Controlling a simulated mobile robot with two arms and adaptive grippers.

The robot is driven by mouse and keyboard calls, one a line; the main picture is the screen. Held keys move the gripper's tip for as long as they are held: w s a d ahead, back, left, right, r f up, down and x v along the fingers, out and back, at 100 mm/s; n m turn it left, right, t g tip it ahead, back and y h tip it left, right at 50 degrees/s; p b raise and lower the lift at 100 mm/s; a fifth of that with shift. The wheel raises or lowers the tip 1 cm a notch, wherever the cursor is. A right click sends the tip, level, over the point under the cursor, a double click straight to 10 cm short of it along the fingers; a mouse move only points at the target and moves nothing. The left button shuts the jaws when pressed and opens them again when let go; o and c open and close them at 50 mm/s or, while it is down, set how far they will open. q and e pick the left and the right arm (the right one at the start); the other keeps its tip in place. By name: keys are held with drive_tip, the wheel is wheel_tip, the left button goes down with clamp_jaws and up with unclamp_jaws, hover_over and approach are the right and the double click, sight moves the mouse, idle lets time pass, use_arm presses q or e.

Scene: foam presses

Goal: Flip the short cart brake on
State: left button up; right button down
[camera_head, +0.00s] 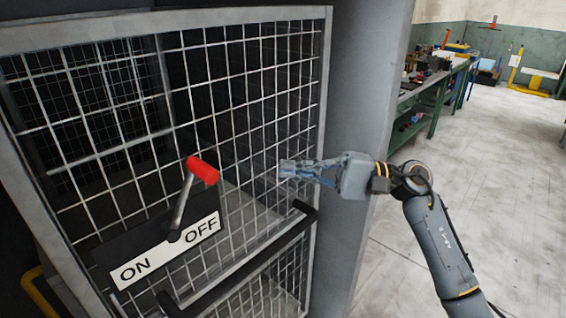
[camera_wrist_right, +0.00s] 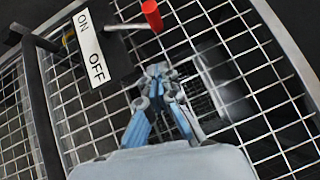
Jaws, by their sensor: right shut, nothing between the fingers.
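The cart brake is a metal lever (camera_head: 181,207) with a red handle (camera_head: 203,170), on a black plate with a white ON/OFF label (camera_head: 165,250). In the head view the lever rises from between the two words and leans a little right, to the OFF side. The red handle also shows at the top of the right wrist view (camera_wrist_right: 152,15). My right gripper (camera_head: 287,169) is shut and empty, to the right of the handle and apart from it. It points left, in front of the mesh. My left gripper is out of view.
The cart (camera_head: 322,70) has a grey frame and wire mesh sides. A green workbench (camera_head: 435,95) is farther back, with open floor to the right.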

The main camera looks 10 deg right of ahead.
drive_tip(key=s+a+r+p, duration=0.1)
drive_tip(key=a+r+p, duration=0.1)
drive_tip(key=a+p, duration=0.5)
drive_tip(key=x, duration=0.3)
drive_tip(key=shift+s+a+f, duration=0.25)
drive_tip(key=shift+s+a, duration=0.05)
drive_tip(key=shift+a, duration=0.15)
